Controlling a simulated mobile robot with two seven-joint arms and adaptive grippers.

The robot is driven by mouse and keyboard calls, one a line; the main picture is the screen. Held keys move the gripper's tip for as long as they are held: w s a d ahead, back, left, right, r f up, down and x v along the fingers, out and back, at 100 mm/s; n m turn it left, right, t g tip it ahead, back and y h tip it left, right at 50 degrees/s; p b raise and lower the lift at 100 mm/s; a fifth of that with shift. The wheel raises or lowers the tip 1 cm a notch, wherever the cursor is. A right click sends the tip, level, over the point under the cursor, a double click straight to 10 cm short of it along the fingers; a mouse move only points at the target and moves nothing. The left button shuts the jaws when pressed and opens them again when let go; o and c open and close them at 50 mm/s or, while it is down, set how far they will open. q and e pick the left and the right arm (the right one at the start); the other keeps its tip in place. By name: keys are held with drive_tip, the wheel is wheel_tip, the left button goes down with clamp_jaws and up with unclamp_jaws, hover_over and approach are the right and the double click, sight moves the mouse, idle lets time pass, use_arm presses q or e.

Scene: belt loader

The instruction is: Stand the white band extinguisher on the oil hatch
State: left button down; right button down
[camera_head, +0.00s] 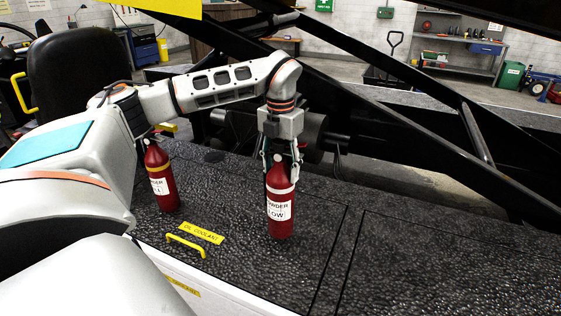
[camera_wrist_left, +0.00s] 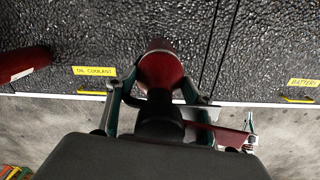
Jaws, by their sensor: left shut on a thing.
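The white band extinguisher (camera_head: 281,222) is red with a pale band near its top and a white label. It is upright over the black textured deck, right of the "OIL COOLANT" label (camera_head: 202,232). My left gripper (camera_head: 281,160) is shut around its top from above. I cannot tell whether its base touches the deck. The left wrist view shows the held extinguisher (camera_wrist_left: 162,72) between the fingers, with the oil label (camera_wrist_left: 95,71) to its left. The oil hatch (camera_head: 225,205) is the dark panel bearing that label and a yellow handle (camera_head: 186,245).
A second red extinguisher (camera_head: 160,185) with a yellow band stands left on the deck. Dark seams run just right of the held extinguisher. A "BATTERY" label (camera_wrist_left: 303,83) marks the panel beyond. Black diagonal beams (camera_head: 385,115) rise behind. The deck at right is clear.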

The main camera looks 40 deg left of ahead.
sight(280, 140)
use_arm(q)
wheel_tip(280, 140, down, 3)
drive_tip(key=shift+r, duration=0.1)
idle(0.3)
drive_tip(key=c, duration=0.9)
unclamp_jaws()
wheel_tip(280, 140, up, 11)
drive_tip(key=shift+r, duration=0.45)
drive_tip(key=shift+s, duration=0.1)
